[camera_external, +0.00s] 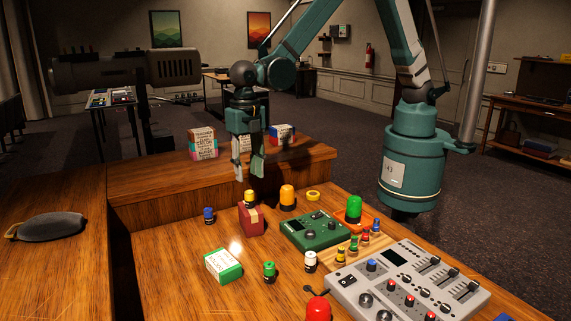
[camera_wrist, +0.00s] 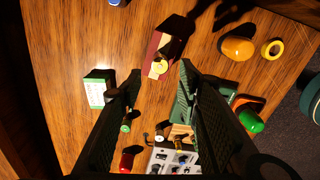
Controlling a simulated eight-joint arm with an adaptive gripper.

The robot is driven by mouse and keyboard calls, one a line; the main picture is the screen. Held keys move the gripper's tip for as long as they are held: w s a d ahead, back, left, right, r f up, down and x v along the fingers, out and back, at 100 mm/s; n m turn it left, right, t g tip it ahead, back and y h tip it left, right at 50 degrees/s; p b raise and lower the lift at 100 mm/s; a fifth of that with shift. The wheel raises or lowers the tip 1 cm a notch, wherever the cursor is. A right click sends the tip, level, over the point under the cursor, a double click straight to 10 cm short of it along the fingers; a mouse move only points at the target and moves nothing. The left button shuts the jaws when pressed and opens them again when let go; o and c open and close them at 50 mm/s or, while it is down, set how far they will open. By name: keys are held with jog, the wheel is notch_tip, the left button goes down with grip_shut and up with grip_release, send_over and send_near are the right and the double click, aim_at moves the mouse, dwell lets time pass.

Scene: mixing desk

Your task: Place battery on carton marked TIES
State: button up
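My gripper (camera_external: 248,168) hangs above the desk in front of the raised shelf, open and empty; its two fingers are apart in the wrist view (camera_wrist: 158,80). Below it, a small yellow-topped cylinder (camera_external: 250,197) sits on a dark red box (camera_external: 251,219); both also show ahead of the fingertips in the wrist view. Other small cylinders stand on the desk: blue (camera_external: 208,216), green (camera_external: 268,271) and white-topped (camera_external: 310,261). I cannot tell which thing is the battery. Labelled cartons (camera_external: 203,144) stand on the shelf; I cannot read TIES on any box.
A green-and-white box (camera_external: 222,266) lies front left of centre. An orange dome (camera_external: 287,197), yellow ring (camera_external: 313,195), green device (camera_external: 318,230), green dome (camera_external: 354,208) and grey mixer (camera_external: 410,285) crowd the right. The desk's left part is mostly clear.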

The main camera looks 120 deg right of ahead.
aim_at(249, 192)
jog(key=shift+r, duration=1.5)
jog(key=s+r+m+t, duration=0.3)
jog(key=s+r+m, duration=0.6)
jog(key=s+r, duration=0.9)
jog(key=s+r+m+t, duration=0.1)
jog(key=s+m, duration=0.4)
jog(key=s, duration=0.5)
jog(key=s+a+r+m+t, duration=0.1)
jog(key=s+r+m+t, duration=0.1)
jog(key=s+m, duration=0.4)
jog(key=shift+s+r+t, duration=0.25)
jog(key=shift+s+t, duration=0.35)
jog(key=shift+s, duration=1.25)
